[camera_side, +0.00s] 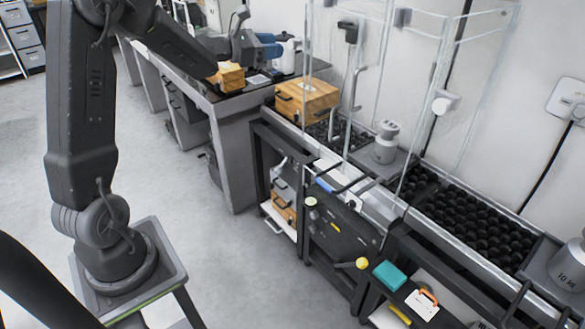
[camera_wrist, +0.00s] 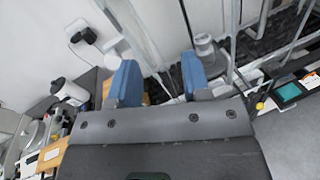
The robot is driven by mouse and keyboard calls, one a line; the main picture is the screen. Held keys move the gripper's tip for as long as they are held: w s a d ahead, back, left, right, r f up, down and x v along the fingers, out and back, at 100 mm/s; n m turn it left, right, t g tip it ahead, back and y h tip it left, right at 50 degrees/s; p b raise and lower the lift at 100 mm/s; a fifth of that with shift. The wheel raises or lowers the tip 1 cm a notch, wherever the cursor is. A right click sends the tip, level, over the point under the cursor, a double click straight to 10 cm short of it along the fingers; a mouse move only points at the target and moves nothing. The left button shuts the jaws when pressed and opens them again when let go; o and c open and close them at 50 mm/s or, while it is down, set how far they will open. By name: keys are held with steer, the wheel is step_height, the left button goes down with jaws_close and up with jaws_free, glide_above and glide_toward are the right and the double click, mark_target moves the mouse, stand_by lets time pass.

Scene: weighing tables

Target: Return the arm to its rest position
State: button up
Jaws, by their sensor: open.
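My gripper (camera_side: 268,45) is at the upper middle of the side view, over the far end of the dark bench. In the wrist view, its two blue fingers (camera_wrist: 159,68) stand wide apart with nothing between them, so it is open and empty. My arm reaches from the left of the side view across to the bench. A wooden box (camera_side: 307,98) with a dark handle stands on the bench nearer the camera, apart from my gripper. A smaller wooden box (camera_side: 229,77) sits beneath my wrist; the gap between them cannot be told.
A clear-walled frame stands around a grey weight (camera_side: 385,142). A tray of black balls (camera_side: 470,228) lies to its right, with a large weight (camera_side: 570,265) at the edge. A teal-screened device (camera_side: 389,275) is at front. The grey floor (camera_side: 200,240) is clear.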

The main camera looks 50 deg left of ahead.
steer(key=s+d+r+m+g+h, duration=0.1)
steer(key=s+d+m+g+h, duration=0.1)
steer(key=s+d+m+g, duration=0.6)
steer(key=s+d+r+m+g+h, duration=0.15)
steer(key=s+d+m, duration=0.25)
steer(key=d+m, duration=0.9)
steer(key=s+d+f+m+y, duration=0.1)
steer(key=s+f+m+y, duration=0.1)
steer(key=s, duration=0.4)
steer(key=s+d+f+m+g+y, duration=0.1)
steer(key=s+d+f+m+y, duration=0.1)
steer(key=s+m+y, duration=0.1)
steer(key=s+d+f+m+y, duration=0.1)
steer(key=s+m, duration=0.3)
steer(key=s, duration=0.4)
steer(key=shift+s+d+f+m+g+y, duration=0.3)
steer(key=shift+d+f+g+y, duration=0.05)
steer(key=shift+f+y, duration=0.3)
